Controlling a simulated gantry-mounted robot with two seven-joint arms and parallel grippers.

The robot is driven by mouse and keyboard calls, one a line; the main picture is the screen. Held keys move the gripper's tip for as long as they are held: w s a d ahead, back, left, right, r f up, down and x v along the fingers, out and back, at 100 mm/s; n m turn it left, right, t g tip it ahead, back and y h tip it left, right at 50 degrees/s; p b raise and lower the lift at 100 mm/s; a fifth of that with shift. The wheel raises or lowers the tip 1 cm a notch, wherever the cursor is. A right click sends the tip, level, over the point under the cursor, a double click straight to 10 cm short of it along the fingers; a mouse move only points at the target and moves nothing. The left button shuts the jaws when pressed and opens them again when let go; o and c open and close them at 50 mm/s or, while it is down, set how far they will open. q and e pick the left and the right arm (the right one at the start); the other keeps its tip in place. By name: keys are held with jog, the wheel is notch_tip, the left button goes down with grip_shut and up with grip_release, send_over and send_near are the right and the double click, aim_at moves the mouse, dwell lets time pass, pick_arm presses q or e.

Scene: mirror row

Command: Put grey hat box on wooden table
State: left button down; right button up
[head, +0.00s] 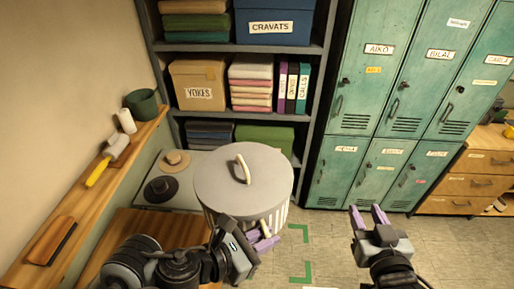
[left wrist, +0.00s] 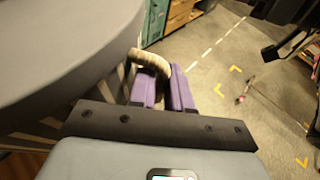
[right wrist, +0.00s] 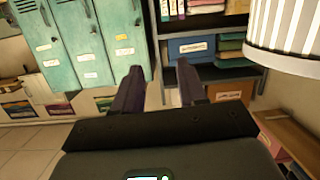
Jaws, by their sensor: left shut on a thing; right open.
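The grey hat box (head: 237,185) is a round drum with striped sides, a plain grey lid and a cream handle on top. In the head view it is held up in front of the shelf, partly over the wooden table (head: 140,240). My left gripper (head: 266,240) is shut on a cream side handle of the box; the left wrist view shows purple fingers on the handle (left wrist: 150,62). My right gripper (head: 369,215) is open and empty, to the right of the box and apart from it. The box's striped side (right wrist: 285,28) shows in the right wrist view. The box hides part of the table.
A shelf (head: 232,48) with boxes and folded cloth stands behind, beside green lockers (head: 390,100). Two hats (head: 160,188) lie on a pale surface behind the table. A wooden ledge (head: 110,165) at left holds brushes and a pot. Floor at right is clear.

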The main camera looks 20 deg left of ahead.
jog(key=a+r+n+y, duration=0.9)
jog(key=a+r+n, duration=0.5)
jog(key=a, duration=0.4)
jog(key=s+a+r+n+g+y, duration=0.3)
jog(key=a+n+g, duration=0.2)
jog(key=a+n, duration=0.45)
jog(key=n+g+h, duration=0.5)
jog(key=n+h, duration=0.4)
jog(key=n, duration=0.7)
send_over(240, 175)
notch_tip(240, 175, down, 10)
jog(key=shift+f, duration=0.15)
jog(key=shift+c, duration=0.3)
